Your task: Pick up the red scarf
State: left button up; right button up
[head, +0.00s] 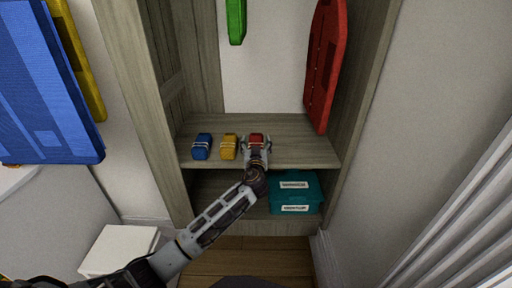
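The red scarf (256,137) appears as a small folded red bundle with a pale band. It lies on the wooden bench shelf (305,151), at the right end of a row of three bundles. My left gripper (256,146) reaches in from the lower left, with its fingers spread on either side of the scarf's near part. The fingers look open, with the scarf between them, and the scarf rests on the shelf. The near end of the scarf is partly hidden by the gripper. My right gripper is not in view.
A yellow bundle (229,147) sits close left of the scarf, and a blue bundle (202,146) beyond it. A teal box (295,192) stands in the lower compartment. A red board-like item (325,65) and a green one (236,20) hang above. Wooden side panels flank the shelf.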

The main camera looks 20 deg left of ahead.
aim_at(256, 141)
pick_arm(q)
jog(key=c, duration=0.6)
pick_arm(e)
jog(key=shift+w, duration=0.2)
pick_arm(q)
jog(key=shift+r, duration=0.15)
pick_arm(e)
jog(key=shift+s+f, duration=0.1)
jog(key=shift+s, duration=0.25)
pick_arm(q)
jog(key=shift+r, duration=0.55)
notch_tip(256, 141, up, 8)
jog(key=shift+f+p, duration=0.15)
jog(key=shift+p, duration=1)
jog(key=shift+r, duration=0.5)
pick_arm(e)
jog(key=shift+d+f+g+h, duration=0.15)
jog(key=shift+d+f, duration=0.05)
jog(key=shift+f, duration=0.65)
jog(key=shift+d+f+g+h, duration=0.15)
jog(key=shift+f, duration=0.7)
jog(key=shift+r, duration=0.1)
